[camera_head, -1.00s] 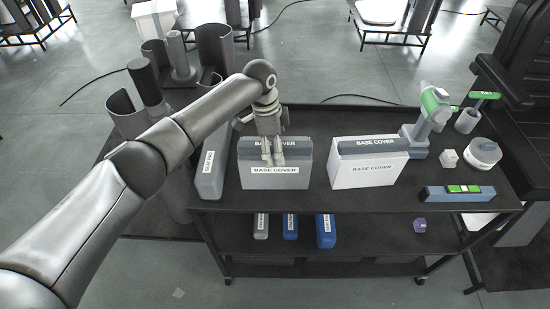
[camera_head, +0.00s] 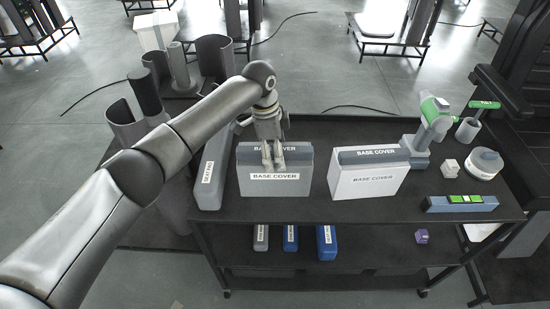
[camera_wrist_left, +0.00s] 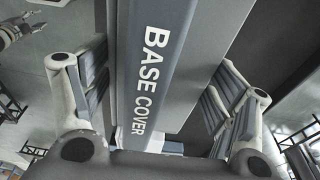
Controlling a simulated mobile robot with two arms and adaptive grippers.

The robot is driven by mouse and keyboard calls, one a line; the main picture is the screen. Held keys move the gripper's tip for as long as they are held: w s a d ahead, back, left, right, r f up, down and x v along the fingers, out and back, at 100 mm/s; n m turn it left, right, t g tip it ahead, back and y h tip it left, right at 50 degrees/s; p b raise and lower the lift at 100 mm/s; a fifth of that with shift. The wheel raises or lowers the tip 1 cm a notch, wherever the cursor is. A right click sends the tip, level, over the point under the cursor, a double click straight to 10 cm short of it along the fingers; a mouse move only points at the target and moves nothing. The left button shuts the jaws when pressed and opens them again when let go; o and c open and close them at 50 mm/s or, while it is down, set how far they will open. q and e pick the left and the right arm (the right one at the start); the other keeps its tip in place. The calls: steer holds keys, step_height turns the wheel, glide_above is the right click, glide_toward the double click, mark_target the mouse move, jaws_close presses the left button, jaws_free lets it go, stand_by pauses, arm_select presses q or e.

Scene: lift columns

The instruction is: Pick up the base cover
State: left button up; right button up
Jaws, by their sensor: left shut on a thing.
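A grey box labelled BASE COVER (camera_head: 250,187) is at the left-middle of the cart top in the head view. Its label fills the middle of the left wrist view (camera_wrist_left: 155,75). My left gripper (camera_head: 274,163) comes down over its top and is shut on it, with fingers on either side in the wrist view. I cannot tell whether its bottom touches the cart. A second, white box labelled BASE COVER (camera_head: 368,182) stands to the right, apart from the gripper. A pale jointed part at the wrist view's upper left may be my right gripper (camera_wrist_left: 14,30); its jaws are unclear.
A long grey case (camera_head: 212,178) stands close left of the held box. A grey-green tool (camera_head: 432,125), a round container (camera_head: 485,164) and a blue-green level (camera_head: 461,203) are on the right. The cart's lower shelf (camera_head: 375,252) holds several small items.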

arm_select(q)
steer(key=s+r, duration=1.3)
steer(key=s, duration=0.1)
steer(key=shift+r, duration=0.15)
stand_by(0.4)
